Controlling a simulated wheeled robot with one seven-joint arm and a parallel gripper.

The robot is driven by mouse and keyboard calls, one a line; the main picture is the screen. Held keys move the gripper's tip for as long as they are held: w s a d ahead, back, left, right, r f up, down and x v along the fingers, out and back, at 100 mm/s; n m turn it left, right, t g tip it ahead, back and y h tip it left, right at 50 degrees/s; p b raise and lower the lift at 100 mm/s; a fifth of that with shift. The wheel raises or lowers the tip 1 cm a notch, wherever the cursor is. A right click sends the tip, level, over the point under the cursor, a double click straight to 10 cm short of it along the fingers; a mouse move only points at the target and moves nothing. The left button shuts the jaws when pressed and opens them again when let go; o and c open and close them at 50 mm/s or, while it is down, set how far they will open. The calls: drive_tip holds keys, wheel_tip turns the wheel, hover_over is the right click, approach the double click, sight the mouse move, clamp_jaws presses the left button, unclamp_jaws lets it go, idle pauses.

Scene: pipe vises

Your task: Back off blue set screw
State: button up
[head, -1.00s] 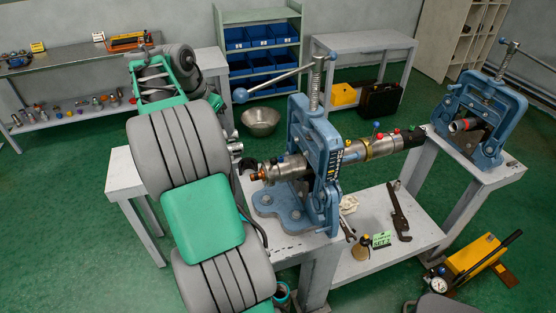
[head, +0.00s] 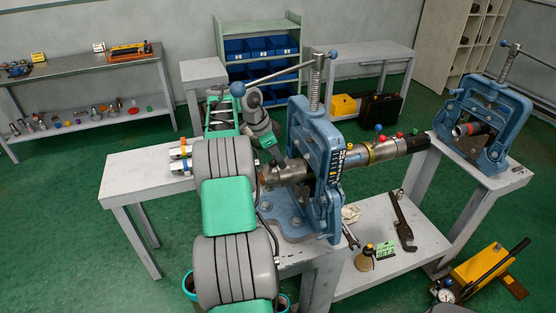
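A blue set screw (head: 379,128) with a round head stands on top of the horizontal metal pipe (head: 350,156) in the head view, to the right of the near blue vise (head: 318,165). Red-headed screws (head: 399,134) are beside it on the right, and a brass-coloured collar encircles the pipe there. The vise clamps the pipe around its left part. The end of my arm is left of the vise, above the pipe's left end and well apart from the blue screw. I cannot make out my gripper's fingers.
A vise handle with a blue ball end (head: 238,89) reaches left over my wrist. A second blue vise (head: 480,115) stands at right. A yellow pump (head: 480,268) is on the floor.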

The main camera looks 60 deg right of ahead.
clamp_jaws()
idle(0.3)
drive_tip(key=shift+b, duration=0.4)
